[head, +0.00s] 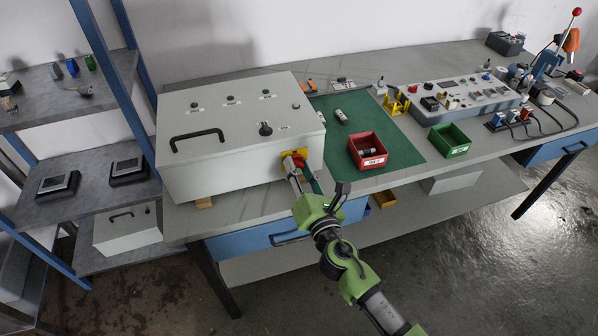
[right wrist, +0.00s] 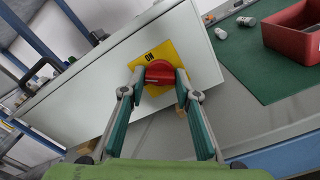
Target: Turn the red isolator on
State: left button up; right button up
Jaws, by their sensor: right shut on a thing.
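The red isolator (head: 299,161) is a red rotary knob on a yellow plate on the front side of the white control box (head: 220,180). In the right wrist view the red knob (right wrist: 160,72) sits on the yellow plate (right wrist: 190,62), where the word "ON" is printed. My right gripper (head: 297,167) is at the knob. In the right wrist view its two fingers (right wrist: 160,80) are closed around the knob, one on each side. Part of the plate is hidden behind the fingers. My left gripper is in neither view.
The box stands on a grey workbench (head: 350,195) with a green mat (head: 405,160). A red bin (head: 385,147) and a green bin (head: 449,140) stand to the right. A blue drawer (head: 240,241) with a handle is below. A blue-framed shelf (head: 90,205) is at left.

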jog(key=m+b, duration=0.1)
jog(key=m, duration=0.4)
jog(key=shift+m, duration=0.3)
jog(key=m+b, duration=0.1)
jog(key=m, duration=0.4)
jog(key=shift+m, duration=0.3)
jog(key=shift+c, duration=0.2)
jog(key=o, duration=1.1)
jog(key=v, duration=1.2)
